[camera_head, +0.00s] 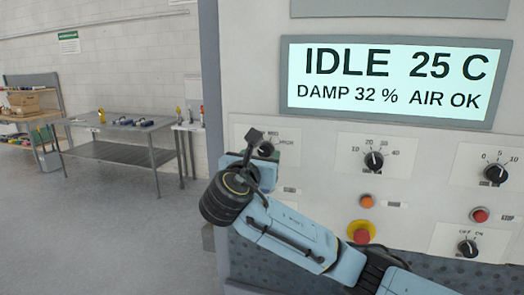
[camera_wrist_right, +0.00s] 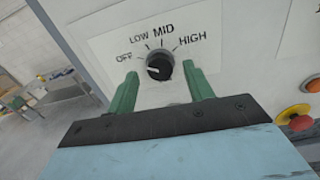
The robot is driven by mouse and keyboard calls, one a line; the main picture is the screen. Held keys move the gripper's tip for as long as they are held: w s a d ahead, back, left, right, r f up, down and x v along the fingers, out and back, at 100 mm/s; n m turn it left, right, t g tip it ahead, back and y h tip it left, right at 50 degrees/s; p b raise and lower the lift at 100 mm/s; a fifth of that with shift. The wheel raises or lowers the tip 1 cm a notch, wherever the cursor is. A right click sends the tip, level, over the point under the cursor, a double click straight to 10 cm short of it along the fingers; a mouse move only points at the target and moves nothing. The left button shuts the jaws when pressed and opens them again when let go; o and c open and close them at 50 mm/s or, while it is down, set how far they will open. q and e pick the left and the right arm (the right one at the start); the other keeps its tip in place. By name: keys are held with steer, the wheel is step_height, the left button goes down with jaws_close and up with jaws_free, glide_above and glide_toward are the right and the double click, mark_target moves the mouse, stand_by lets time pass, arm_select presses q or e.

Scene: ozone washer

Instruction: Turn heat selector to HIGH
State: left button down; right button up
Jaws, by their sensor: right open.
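The heat selector is a round black knob (camera_wrist_right: 160,67) on a white plate marked OFF, LOW, MID and HIGH. Its pale pointer mark faces left, on the OFF side, away from HIGH. In the head view the knob (camera_head: 266,149) is partly covered by my right gripper (camera_head: 257,152). In the right wrist view my right gripper (camera_wrist_right: 160,90) is open, with one green finger on each side of the knob. Gaps show between the fingers and the knob. My left gripper is not in view.
A display (camera_head: 395,80) above reads IDLE 25 C. Other knobs (camera_head: 374,160) and a red mushroom button (camera_head: 361,232) are to the right on the panel; my right forearm passes close to the button. A metal workbench (camera_head: 120,151) stands at left, with open floor before it.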

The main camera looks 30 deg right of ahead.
steer(key=shift+w+d, duration=0.4)
steer(key=shift+d, duration=0.1)
steer(key=c, duration=1)
